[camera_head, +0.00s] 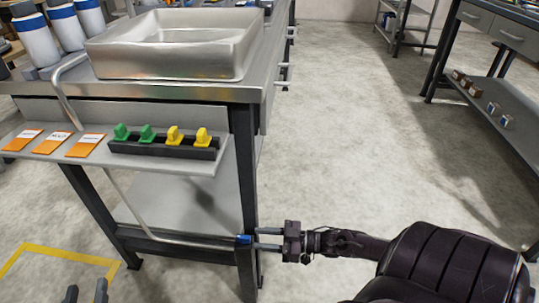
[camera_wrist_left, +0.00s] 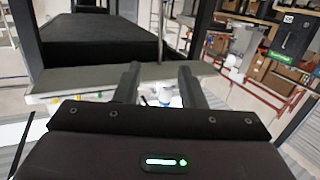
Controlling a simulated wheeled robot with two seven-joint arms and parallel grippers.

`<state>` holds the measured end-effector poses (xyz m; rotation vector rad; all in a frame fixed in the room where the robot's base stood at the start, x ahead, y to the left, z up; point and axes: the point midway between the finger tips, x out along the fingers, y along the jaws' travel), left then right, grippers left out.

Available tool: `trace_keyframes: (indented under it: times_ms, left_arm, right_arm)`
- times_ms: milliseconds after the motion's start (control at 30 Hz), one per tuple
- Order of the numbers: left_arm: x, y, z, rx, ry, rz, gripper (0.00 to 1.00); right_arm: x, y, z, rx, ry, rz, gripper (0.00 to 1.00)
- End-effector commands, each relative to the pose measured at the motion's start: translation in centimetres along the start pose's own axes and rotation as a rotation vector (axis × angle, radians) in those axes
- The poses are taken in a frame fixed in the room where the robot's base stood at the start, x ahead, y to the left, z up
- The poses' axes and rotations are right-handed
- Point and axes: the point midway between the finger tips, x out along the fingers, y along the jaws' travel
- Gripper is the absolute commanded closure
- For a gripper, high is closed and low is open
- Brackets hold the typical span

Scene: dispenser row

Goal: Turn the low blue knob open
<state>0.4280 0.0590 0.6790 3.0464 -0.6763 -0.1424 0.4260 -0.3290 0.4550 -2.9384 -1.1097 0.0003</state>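The low blue knob (camera_head: 243,239) sits by the front corner leg of the steel bench, at the end of a low pipe. My right gripper (camera_head: 257,238) comes in from the right. Its two fingers lie one above the other, apart, with their tips at the knob's right side. I cannot tell whether they touch it. My left gripper (camera_head: 86,293) shows only its fingertips at the bottom left, far from the knob. In the left wrist view its fingers (camera_wrist_left: 158,80) are apart with nothing held between them.
A steel basin (camera_head: 180,45) and bottles (camera_head: 35,38) stand on the bench. The floor (camera_head: 350,120) right of the bench is clear.

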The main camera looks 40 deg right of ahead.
Motion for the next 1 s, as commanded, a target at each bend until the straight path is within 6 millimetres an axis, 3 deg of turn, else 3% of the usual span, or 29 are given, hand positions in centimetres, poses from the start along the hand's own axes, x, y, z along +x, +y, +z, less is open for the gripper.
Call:
trace_keyframes:
  times_ms: [133, 300, 1000]
  left_arm:
    - [-0.3, 0.1, 2.0, -0.004, -0.094, 0.002, 0.64]
    - [-0.5, 0.2, 3.0, -0.006, -0.137, 0.003, 0.64]
    - [-0.5, 0.2, 3.1, -0.007, -0.139, 0.002, 0.64]
  right_arm:
    - [-1.3, 0.0, -0.1, 0.0, -0.001, 0.0, 0.65]
    - [-1.8, 0.0, -0.1, -0.001, 0.001, 0.0, 0.65]
    - [-1.8, 0.0, 0.0, -0.001, 0.001, 0.0, 0.65]
